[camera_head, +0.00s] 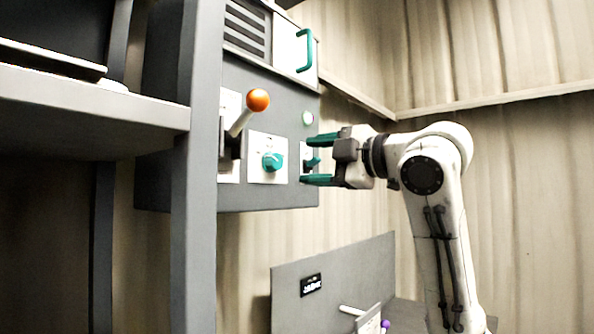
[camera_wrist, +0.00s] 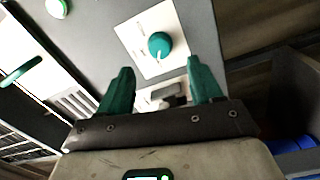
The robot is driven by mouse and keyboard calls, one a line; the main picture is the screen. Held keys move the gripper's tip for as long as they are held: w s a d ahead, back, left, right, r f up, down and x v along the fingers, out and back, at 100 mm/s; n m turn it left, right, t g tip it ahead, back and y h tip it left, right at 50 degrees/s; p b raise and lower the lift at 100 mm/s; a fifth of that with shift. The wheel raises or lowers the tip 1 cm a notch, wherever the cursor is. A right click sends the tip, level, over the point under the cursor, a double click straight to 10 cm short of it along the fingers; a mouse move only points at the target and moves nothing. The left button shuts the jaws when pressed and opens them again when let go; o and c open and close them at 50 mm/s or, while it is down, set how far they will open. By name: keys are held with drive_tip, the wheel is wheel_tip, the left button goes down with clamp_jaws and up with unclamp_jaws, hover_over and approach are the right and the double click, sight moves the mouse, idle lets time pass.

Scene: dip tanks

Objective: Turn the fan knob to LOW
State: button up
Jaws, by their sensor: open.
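A round teal knob (camera_head: 272,162) sits on a white plate on the grey panel. The wrist view shows a teal knob (camera_wrist: 160,46) on a white plate just beyond my fingertips; the plate's markings are too small to read. I cannot tell which label marks the fan knob. My gripper (camera_head: 322,160) is open and empty at the panel's right side, its teal fingers pointing left towards it. In the wrist view the fingers (camera_wrist: 163,82) are spread apart.
A lever with an orange ball (camera_head: 258,100) juts out left of the first knob. A green lamp (camera_head: 307,118) and a teal handle (camera_head: 304,50) are above. A grey post (camera_head: 195,230) and shelf (camera_head: 90,112) stand at left. A lower grey panel (camera_head: 340,265) is below.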

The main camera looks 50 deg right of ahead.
drive_tip(key=s, duration=0.2)
drive_tip(key=shift+s, duration=0.3)
idle(0.4)
